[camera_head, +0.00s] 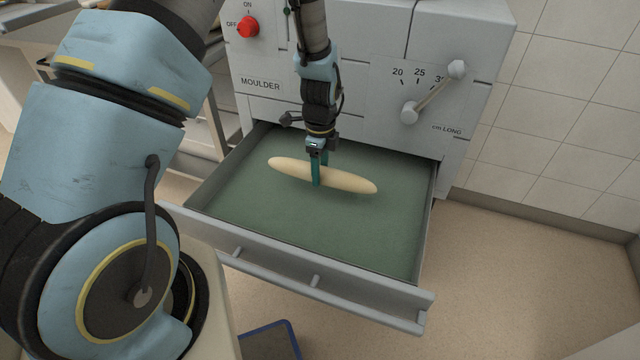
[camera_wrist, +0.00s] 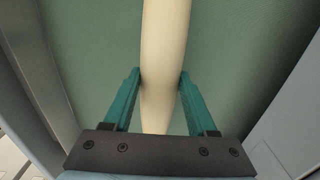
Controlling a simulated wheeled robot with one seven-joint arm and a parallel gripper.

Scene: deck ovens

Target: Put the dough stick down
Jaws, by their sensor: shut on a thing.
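The dough stick (camera_head: 346,181) is a long pale roll with tapered ends. It lies crosswise over the green floor of the open moulder drawer (camera_head: 240,205); whether it touches the floor is hard to tell. My gripper (camera_head: 317,180) comes down from above and is shut on the dough stick near its middle. In the wrist view the dough stick (camera_wrist: 165,40) runs upright between the teal fingers of my gripper (camera_wrist: 161,85), one on each side. Its near end is hidden behind the gripper's dark bar.
The grey moulder (camera_head: 350,60) stands behind the drawer, with a red switch (camera_head: 248,27) and a length lever (camera_head: 434,92). The drawer's front wall and handle (camera_head: 315,282) face me. Green floor around the dough is bare. A blue-edged item (camera_head: 270,340) lies on the floor below.

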